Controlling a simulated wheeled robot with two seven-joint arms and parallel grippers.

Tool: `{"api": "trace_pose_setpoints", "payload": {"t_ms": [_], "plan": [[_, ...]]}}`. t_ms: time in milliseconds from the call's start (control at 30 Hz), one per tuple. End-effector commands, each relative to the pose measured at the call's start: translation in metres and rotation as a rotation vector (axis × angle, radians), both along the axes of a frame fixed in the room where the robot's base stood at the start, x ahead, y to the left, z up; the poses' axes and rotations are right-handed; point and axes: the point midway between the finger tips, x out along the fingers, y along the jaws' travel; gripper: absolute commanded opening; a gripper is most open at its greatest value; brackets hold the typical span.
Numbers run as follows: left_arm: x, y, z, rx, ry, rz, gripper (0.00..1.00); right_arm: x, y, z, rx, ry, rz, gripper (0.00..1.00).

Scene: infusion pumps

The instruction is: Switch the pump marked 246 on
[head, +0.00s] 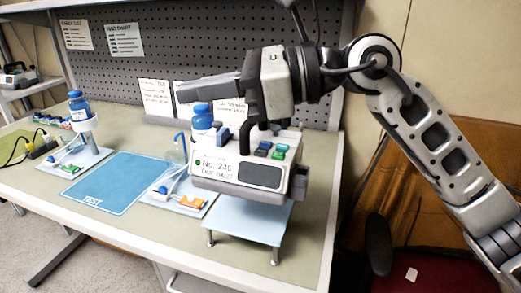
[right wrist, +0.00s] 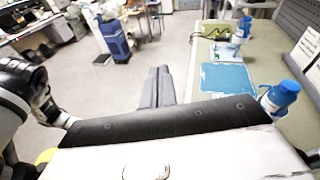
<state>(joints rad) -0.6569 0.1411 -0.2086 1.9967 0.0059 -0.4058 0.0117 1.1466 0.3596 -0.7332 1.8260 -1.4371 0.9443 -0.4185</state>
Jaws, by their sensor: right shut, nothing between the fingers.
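The pump marked No. 246 (head: 225,172) stands on a pale blue raised stand (head: 245,225) at the front right of the bench. Its front has a dark panel (head: 259,176), a green spot beside the number, and blue and green buttons (head: 270,150) on top. A dark upright handle rises from it. My right gripper (head: 182,93) is shut and empty, above and behind the pump, its fingers pointing left. Its shut fingers also show in the right wrist view (right wrist: 158,76). I cannot tell if the dark panel is lit.
A blue-capped bottle (head: 202,117) stands just left of the pump. A blue TEST mat (head: 108,182) lies left, with small trays of tubing on both sides. Another blue bottle (head: 77,104) sits on a holder further left. A pegboard (head: 190,40) backs the bench.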

Motion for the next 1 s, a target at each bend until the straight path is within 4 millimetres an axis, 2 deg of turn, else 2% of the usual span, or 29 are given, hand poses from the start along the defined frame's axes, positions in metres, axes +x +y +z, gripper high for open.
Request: {"api": "trace_pose_setpoints", "payload": {"t_ms": [33, 100, 200, 300, 433, 767, 1000], "plan": [[0.000, 0.000, 0.000, 0.000, 0.000, 0.000, 0.41, 0.014, -0.009, -0.002, -0.170, -0.122, -0.039, 0.00], [0.000, 0.000, 0.000, 0.000, 0.000, 0.000, 0.41, 0.032, -0.027, -0.006, -0.375, -0.239, -0.095, 0.00], [0.000, 0.000, -0.001, 0.001, 0.000, 0.000, 0.41, 0.053, -0.054, -0.003, -0.592, -0.342, -0.173, 0.00], [0.000, 0.001, -0.001, 0.001, 0.000, 0.000, 0.41, 0.064, -0.072, 0.001, -0.707, -0.385, -0.223, 0.00], [0.000, 0.001, -0.001, 0.001, 0.000, 0.000, 0.41, 0.068, -0.081, 0.003, -0.758, -0.401, -0.244, 0.00], [0.000, 0.001, -0.003, 0.002, 0.002, 0.000, 0.41, 0.067, -0.080, 0.001, -0.755, -0.399, -0.242, 0.00], [0.001, 0.000, -0.017, -0.002, 0.003, 0.000, 0.41, 0.067, -0.080, -0.024, -0.753, -0.398, -0.240, 0.00]]}}
